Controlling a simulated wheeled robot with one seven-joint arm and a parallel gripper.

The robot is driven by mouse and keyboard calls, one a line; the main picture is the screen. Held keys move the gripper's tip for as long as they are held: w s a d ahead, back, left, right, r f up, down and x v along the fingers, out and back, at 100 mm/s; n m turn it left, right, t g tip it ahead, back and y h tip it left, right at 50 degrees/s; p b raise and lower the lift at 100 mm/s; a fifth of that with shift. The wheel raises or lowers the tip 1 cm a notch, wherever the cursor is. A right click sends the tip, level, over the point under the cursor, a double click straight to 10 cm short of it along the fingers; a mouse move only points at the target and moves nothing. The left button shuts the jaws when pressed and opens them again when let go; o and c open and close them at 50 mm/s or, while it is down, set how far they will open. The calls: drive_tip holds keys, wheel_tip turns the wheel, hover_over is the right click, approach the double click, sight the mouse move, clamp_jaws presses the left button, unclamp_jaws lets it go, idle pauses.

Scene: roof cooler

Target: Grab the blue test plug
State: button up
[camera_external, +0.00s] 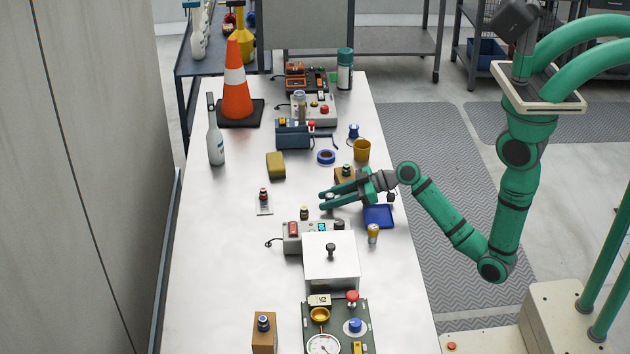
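Several small blue things could be the blue test plug, and I cannot tell which one is. A blue-topped piece (263,323) stands upright on a wooden block at the front left. A small blue piece (354,131) stands on the table behind the yellow cup. A blue knob (355,325) sits on the green gauge panel at the front. My gripper (324,200) reaches left over the middle of the table, apart from all three. Its two fingers look spread. A small dark shape shows near the fingertips, too small to make out.
A control box (300,238) and a white box (331,265) with a black knob stand in front of my gripper. A blue tray (379,217) lies under my wrist. A yellow sponge (276,165), bottle (215,140) and traffic cone (236,95) stand behind.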

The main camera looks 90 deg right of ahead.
drive_tip(key=c, duration=0.6)
drive_tip(key=shift+c, duration=0.2)
